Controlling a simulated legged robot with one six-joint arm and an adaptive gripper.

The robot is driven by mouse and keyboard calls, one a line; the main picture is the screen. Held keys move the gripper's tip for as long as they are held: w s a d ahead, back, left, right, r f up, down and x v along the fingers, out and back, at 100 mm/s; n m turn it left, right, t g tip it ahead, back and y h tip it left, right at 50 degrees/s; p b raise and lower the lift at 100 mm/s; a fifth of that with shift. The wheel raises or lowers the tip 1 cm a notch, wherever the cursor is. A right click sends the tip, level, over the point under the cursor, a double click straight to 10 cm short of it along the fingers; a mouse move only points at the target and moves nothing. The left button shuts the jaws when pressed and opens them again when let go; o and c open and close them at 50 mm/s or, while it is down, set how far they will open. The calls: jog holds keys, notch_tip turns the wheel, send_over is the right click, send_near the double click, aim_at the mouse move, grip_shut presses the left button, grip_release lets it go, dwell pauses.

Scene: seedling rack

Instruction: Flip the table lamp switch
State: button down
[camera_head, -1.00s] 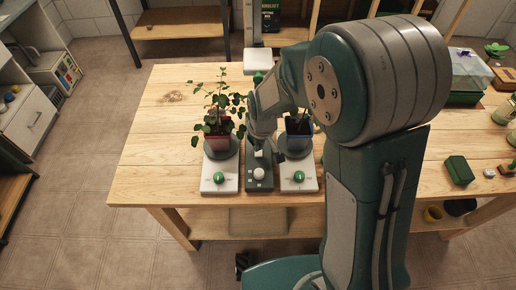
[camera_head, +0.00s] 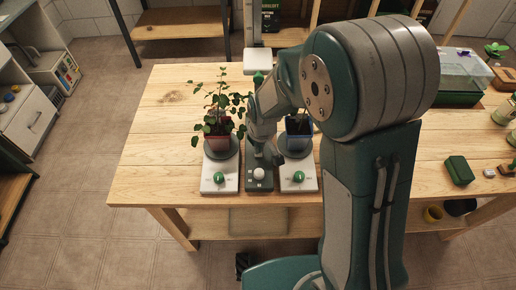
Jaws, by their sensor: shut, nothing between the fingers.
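A dark grey control box (camera_head: 259,186) stands near the table's front edge, with a round white knob (camera_head: 259,174) on its top and small pale marks in front of it. My gripper (camera_head: 267,160) is shut and empty, pointing down over the box's back part, just behind the knob. I cannot tell whether the fingertips touch the box. I cannot tell from this view how the switch is set.
White bases with green knobs flank the box, left (camera_head: 219,184) and right (camera_head: 299,183). A leafy plant in a red pot (camera_head: 217,140) and a blue pot (camera_head: 298,127) stand on their round plates. A green box (camera_head: 459,170) lies right. The table's left side is clear.

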jog(key=shift+f, duration=0.6)
dwell(0.3)
jog(key=shift+r, duration=3.55)
jog(key=shift+d+r, duration=0.15)
jog(key=shift+r, duration=0.1)
jog(key=s+d+r+m+t, duration=0.2)
jog(key=s+d+r, duration=0.4)
jog(key=s+r, duration=0.2)
jog(key=s+d+r+m+t, duration=0.2)
jog(key=s+d+r, duration=0.4)
jog(key=s+r, duration=0.3)
jog(key=shift+s+d+m+h, duration=0.15)
jog(key=shift+s+m+h, duration=0.25)
jog(key=shift+s+m, duration=0.5)
